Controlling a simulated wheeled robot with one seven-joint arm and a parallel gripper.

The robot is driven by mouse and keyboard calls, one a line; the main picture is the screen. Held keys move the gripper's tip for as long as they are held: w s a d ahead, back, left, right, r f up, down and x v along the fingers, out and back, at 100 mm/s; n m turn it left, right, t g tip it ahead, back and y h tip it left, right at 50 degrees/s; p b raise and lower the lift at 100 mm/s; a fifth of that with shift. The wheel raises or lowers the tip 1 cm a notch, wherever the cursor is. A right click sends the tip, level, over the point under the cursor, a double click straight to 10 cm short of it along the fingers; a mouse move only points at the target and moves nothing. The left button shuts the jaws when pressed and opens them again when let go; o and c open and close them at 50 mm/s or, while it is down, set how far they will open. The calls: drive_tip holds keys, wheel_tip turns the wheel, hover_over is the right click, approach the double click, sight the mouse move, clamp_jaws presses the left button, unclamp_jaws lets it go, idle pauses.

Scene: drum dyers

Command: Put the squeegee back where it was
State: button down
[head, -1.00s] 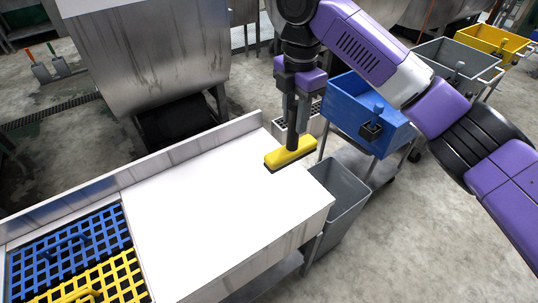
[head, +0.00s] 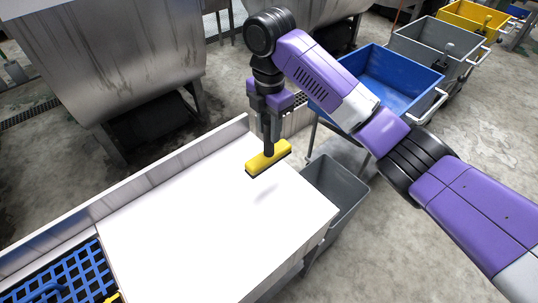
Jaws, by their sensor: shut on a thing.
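The squeegee has a yellow head (head: 268,158) with a dark lower edge and a dark upright handle. My gripper (head: 268,122) points down and is shut on the squeegee's handle. The squeegee hangs near the far right part of the white tabletop (head: 200,225), with a faint shadow on the surface below it, so it looks held above the top. The upper handle is hidden between the fingers.
A blue tub cart (head: 385,75) stands behind my arm, with grey (head: 435,50) and yellow (head: 472,15) carts beyond. A grey bin (head: 335,185) stands at the table's right end. A blue grid (head: 65,275) lies at lower left. The white top is mostly clear.

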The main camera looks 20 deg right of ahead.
sight(269, 153)
wheel_tip(269, 153, down, 10)
drive_tip(key=shift+r+p, duration=0.2)
drive_tip(key=shift+p, duration=0.4)
drive_tip(key=shift+f, duration=0.1)
drive_tip(key=c, duration=1)
unclamp_jaws()
wheel_tip(269, 153, up, 12)
drive_tip(key=shift+r+b, duration=0.1)
drive_tip(key=shift+b, duration=0.4)
